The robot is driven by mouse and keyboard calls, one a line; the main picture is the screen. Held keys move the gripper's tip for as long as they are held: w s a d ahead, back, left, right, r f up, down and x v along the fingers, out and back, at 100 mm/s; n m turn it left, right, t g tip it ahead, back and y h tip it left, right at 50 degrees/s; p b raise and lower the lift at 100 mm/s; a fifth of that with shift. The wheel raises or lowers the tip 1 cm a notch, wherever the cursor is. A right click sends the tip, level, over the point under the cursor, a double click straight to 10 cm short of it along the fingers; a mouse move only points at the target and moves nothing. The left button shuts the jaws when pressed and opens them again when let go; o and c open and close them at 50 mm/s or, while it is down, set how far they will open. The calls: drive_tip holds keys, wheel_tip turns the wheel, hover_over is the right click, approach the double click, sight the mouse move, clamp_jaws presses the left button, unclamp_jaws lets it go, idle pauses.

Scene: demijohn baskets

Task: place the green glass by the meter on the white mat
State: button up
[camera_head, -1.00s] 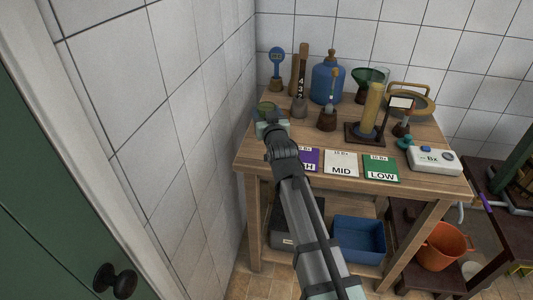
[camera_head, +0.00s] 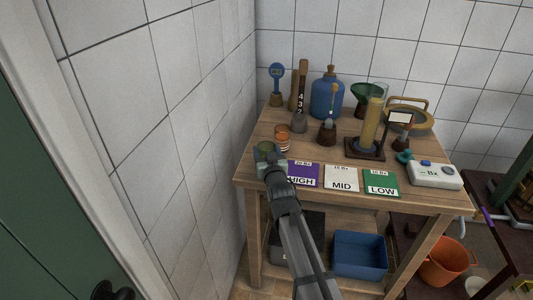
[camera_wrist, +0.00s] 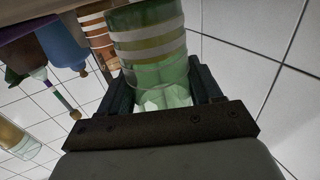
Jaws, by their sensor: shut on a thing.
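My gripper (camera_head: 268,163) is shut on the green glass (camera_head: 264,148), over the left front part of the wooden table. In the wrist view the green glass (camera_wrist: 148,45) has pale stripes and sits between the two fingers. I cannot tell its height above the table. The white mat (camera_head: 341,173), marked MID, lies flat and bare at the table's front, right of my gripper. The white meter (camera_head: 434,174) marked Bx stands at the right front; its reading is too small to make out.
A purple HIGH mat (camera_head: 301,173) and a green LOW mat (camera_head: 381,181) flank the white mat. An orange striped glass (camera_head: 282,138) stands just behind my gripper. A blue jug (camera_head: 326,92) and a cylinder (camera_head: 372,125) stand farther back. A tiled wall is close on the left.

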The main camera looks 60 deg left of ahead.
drive_tip(key=shift+f, duration=0.35)
drive_tip(key=o, duration=1.3)
drive_tip(key=v, duration=1.4)
